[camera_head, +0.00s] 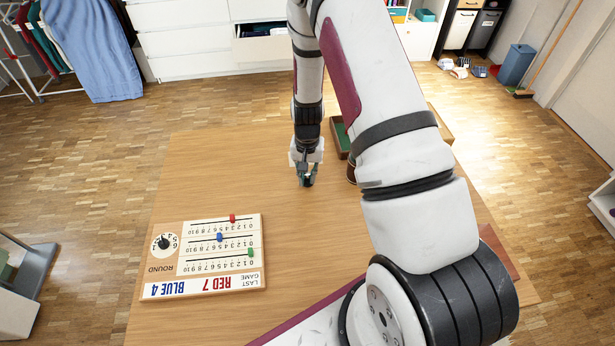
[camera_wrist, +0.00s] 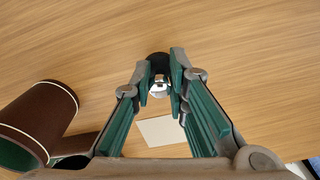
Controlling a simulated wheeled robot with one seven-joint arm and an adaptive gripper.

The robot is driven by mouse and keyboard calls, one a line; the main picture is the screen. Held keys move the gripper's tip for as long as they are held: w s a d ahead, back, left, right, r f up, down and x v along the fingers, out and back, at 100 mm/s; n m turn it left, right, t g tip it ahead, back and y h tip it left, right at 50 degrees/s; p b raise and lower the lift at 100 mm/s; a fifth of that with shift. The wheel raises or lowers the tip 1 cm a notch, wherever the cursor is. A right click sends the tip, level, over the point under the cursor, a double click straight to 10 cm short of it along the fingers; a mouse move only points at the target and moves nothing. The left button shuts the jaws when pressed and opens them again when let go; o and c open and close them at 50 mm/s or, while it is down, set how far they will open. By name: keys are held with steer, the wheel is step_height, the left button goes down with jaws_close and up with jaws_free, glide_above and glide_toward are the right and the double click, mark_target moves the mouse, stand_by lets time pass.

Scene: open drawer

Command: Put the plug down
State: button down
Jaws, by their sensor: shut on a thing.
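My gripper (camera_head: 307,180) points down over the middle of the wooden table (camera_head: 215,165). In the wrist view my gripper (camera_wrist: 163,76) has its green-padded fingers closed around the plug (camera_wrist: 159,88), a small dark piece with a shiny silvery part facing the camera.
A brown cup with green lining (camera_wrist: 38,122) lies left of my gripper in the wrist view, near a pale card (camera_wrist: 163,130). A scoreboard (camera_head: 255,240) lies front left in the head view. A green-lined tray (camera_head: 338,133) is partly behind my arm. Bare tabletop surrounds the gripper's left.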

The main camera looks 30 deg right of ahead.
steer(key=shift+f, duration=0.5)
steer(key=shift+f, duration=0.15)
steer(key=c, duration=1.6)
jaws_free()
steer(key=shift+o, duration=0.2)
